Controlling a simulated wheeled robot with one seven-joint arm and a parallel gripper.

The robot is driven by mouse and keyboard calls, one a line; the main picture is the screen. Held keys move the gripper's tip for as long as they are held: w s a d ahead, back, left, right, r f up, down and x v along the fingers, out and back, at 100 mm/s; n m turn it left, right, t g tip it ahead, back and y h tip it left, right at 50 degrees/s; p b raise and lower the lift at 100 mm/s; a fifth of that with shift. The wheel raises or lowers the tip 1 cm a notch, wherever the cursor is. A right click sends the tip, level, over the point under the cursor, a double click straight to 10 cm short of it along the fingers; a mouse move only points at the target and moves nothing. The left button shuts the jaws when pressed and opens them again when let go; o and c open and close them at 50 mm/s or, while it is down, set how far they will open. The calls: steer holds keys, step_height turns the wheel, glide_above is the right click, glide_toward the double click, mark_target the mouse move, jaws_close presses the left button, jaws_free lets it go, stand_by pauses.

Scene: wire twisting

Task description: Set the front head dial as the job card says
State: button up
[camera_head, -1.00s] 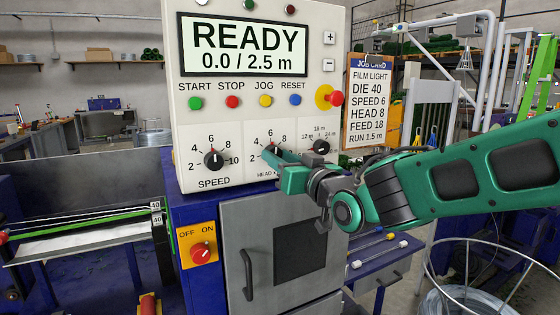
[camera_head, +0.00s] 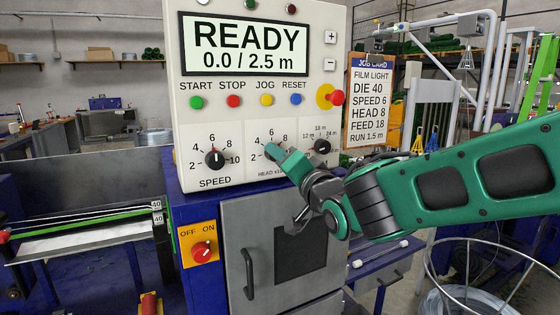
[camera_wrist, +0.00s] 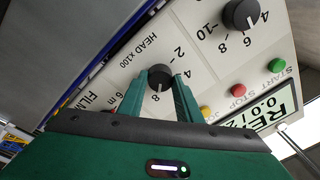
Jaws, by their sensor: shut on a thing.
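The front head dial (camera_head: 268,152) is a small black knob in the middle of the panel, mostly hidden behind my gripper (camera_head: 277,156) in the head view. In the wrist view the dial (camera_wrist: 160,74) sits between the two green fingers of my gripper (camera_wrist: 160,88), which is shut on it. The job card (camera_head: 371,105) reads FILM LIGHT, DIE 40, SPEED 6, HEAD 8, FEED 18, RUN 1.5 m.
The speed dial (camera_head: 214,158) is left of my gripper and points at 6. The display (camera_head: 245,47) reads READY, 0.0 / 2.5 m. A red stop knob (camera_head: 336,97) sticks out above right. The cabinet door (camera_head: 270,250) is below.

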steer(key=shift+w+d+r+m, duration=0.1)
steer(key=shift+w+d+m, duration=0.1)
steer(key=shift+d+m, duration=0.15)
steer(key=o, duration=1)
steer(key=shift+o, duration=0.2)
steer(key=shift+a, duration=0.1)
steer(key=shift+s, duration=0.15)
steer(key=v, duration=1)
steer(key=shift+s+d, duration=0.15)
steer(key=shift+d, duration=0.05)
